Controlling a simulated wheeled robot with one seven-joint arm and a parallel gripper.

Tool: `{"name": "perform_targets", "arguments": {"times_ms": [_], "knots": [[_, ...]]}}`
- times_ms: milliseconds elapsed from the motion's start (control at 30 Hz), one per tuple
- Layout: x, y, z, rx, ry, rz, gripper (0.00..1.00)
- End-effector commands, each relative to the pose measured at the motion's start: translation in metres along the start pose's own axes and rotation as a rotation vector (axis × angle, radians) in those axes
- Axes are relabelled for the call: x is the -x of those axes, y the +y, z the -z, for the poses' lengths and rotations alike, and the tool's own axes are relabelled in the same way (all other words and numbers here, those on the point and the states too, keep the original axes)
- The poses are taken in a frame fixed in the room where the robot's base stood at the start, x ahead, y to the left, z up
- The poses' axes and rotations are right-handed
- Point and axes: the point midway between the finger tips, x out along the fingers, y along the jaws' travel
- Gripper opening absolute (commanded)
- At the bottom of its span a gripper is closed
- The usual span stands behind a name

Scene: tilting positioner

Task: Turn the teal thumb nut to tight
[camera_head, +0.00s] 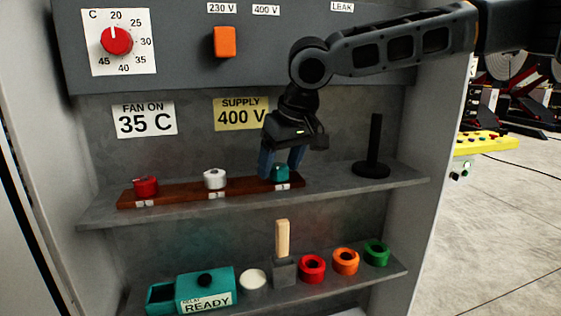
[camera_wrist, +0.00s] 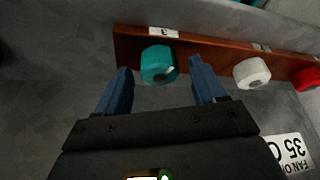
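The teal thumb nut (camera_head: 281,173) sits at the right end of a brown wooden strip (camera_head: 182,193) on the upper shelf. In the wrist view the teal nut (camera_wrist: 159,65) lies between the tips of my gripper's two blue fingers, with a visible gap to the right finger and a small one to the left. My gripper (camera_head: 281,165) points down at the nut and is open; it also shows in the wrist view (camera_wrist: 160,75). A small label is on the strip in front of the nut, too small to read.
A white nut (camera_head: 215,179) and a red nut (camera_head: 145,187) share the strip to the left. A black post on a round base (camera_head: 372,150) stands to the right. The lower shelf holds a teal relay box (camera_head: 205,287) and several coloured rings. Shelf between strip and post is clear.

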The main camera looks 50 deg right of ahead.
Motion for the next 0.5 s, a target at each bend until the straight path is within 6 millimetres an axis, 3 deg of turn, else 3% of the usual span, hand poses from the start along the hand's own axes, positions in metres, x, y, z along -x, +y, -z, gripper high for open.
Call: {"name": "perform_targets", "arguments": {"times_ms": [67,500], "knots": [[0.0001,0.0,-0.0001,0.0,0.0,0.0,0.63],[0.0003,0.0,-0.0001,0.0,0.0,0.0,0.21]]}}
